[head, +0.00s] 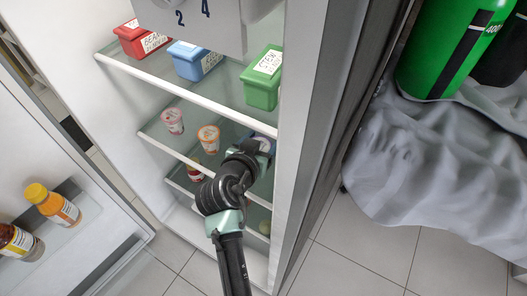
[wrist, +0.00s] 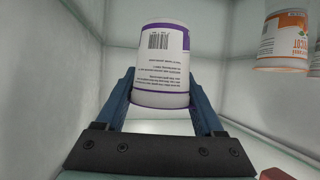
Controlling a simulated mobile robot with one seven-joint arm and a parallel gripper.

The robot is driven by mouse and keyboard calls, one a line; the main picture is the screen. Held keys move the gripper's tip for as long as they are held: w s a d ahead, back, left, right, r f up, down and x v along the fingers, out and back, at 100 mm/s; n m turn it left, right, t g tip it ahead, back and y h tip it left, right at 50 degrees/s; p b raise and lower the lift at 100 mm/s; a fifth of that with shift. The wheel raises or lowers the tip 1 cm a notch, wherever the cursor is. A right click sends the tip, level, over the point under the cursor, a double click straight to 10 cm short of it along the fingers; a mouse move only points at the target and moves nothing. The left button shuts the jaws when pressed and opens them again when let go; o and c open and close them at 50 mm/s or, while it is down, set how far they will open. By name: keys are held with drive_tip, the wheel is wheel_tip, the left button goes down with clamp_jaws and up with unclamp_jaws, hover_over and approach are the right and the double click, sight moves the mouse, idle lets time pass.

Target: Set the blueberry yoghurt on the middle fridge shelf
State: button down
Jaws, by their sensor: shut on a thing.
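My gripper (wrist: 160,88) is shut on a white yoghurt cup with a purple band (wrist: 162,50), with a blue finger on each side of it. The cup's printed side and barcode face the wrist camera. The flavour name is not readable. In the head view my gripper (head: 257,150) is inside the fridge at the right end of the middle shelf (head: 160,140), mostly hidden behind my arm. I cannot tell whether the cup touches the shelf.
A pink cup (head: 172,121) and an orange cup (head: 208,137) stand on the middle shelf, left of my gripper. Red (head: 140,39), blue (head: 192,61) and green (head: 262,79) tubs stand on the shelf above. The fridge wall (head: 296,130) is close on the right.

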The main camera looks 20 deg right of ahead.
wheel_tip(320, 180, down, 4)
drive_tip(key=shift+w+d+f+b, duration=0.1)
drive_tip(key=shift+w+d+b, duration=0.05)
drive_tip(key=shift+b, duration=0.75)
unclamp_jaws()
drive_tip(key=shift+f, duration=0.1)
drive_tip(key=shift+r, duration=0.25)
drive_tip(key=p+v, duration=0.3)
drive_tip(key=v, duration=0.9)
drive_tip(key=shift+p, duration=0.3)
drive_tip(key=shift+f, duration=0.1)
